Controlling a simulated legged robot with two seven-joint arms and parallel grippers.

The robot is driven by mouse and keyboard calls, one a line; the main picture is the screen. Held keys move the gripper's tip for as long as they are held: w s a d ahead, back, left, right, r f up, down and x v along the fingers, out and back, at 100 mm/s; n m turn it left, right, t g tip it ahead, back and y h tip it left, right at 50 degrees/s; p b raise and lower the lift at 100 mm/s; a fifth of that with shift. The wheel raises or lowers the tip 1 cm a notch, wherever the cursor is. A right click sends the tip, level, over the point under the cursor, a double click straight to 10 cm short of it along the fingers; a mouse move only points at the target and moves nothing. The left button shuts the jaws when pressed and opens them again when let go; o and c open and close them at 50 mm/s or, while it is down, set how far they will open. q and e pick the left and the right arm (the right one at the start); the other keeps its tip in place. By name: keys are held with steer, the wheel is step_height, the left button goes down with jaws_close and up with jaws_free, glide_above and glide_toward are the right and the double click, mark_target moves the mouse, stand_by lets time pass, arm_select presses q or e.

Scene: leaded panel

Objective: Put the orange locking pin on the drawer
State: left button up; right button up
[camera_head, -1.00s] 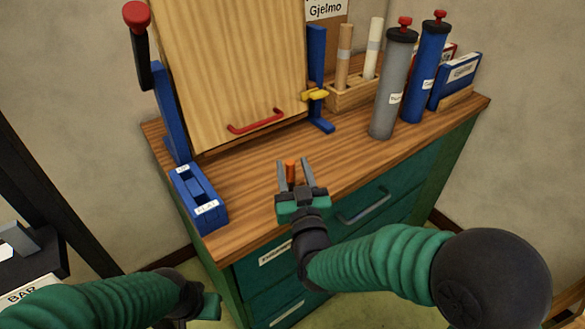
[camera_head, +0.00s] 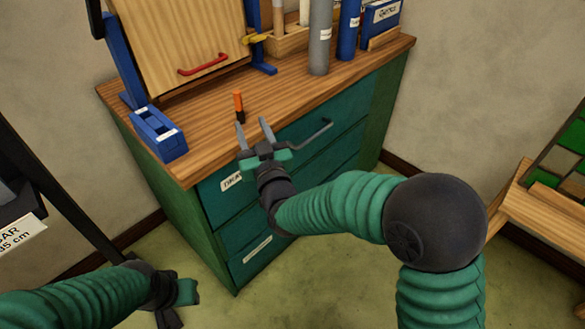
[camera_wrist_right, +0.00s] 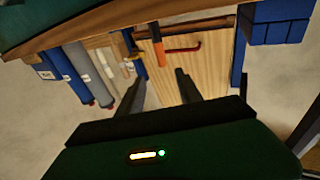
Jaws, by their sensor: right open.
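The orange locking pin (camera_head: 239,105) stands upright on the wooden top of the green drawer cabinet, near its front edge; its lower part is dark. It also shows in the right wrist view (camera_wrist_right: 157,48), beyond the fingertips. My right gripper (camera_head: 253,126) is open and empty in front of the cabinet's edge, its fingers pointing toward the top. The pin appears just past its left finger in the head view. The top drawer (camera_head: 290,140) is shut, with a grey handle (camera_head: 315,132) and a white label. My left gripper (camera_head: 180,295) is low at the left; its fingers are unclear.
A blue holder (camera_head: 158,135) sits at the top's left corner. A wooden panel (camera_head: 180,45) with a red handle leans in a blue stand behind the pin. Grey (camera_head: 319,40) and blue cylinders stand at the back right. Wood around the pin is clear.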

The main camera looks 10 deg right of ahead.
steer(key=s+d+f+g+h, duration=0.1)
steer(key=s+d+f+g, duration=0.3)
steer(key=f, duration=0.2)
steer(key=s+d+f+g+h, duration=0.1)
steer(key=s+d+f+g, duration=0.25)
steer(key=f, duration=0.35)
steer(key=s+d+f+g, duration=0.3)
steer(key=s+d, duration=0.1)
steer(key=s, duration=0.3)
steer(key=s+d+f+m+g+h, duration=0.1)
steer(key=s+d+f+g, duration=0.1)
steer(key=s, duration=0.5)
steer(key=s+d+f+m+g+h, duration=0.1)
steer(key=s+d+f+g, duration=0.2)
steer(key=s, duration=0.4)
steer(key=d+f, duration=0.1)
steer(key=d, duration=0.1)
steer(key=shift+d+f+g, duration=0.2)
steer(key=shift+d+g, duration=0.15)
steer(key=shift+d, duration=0.05)
steer(key=shift+s, duration=0.1)
steer(key=shift+d, duration=0.1)
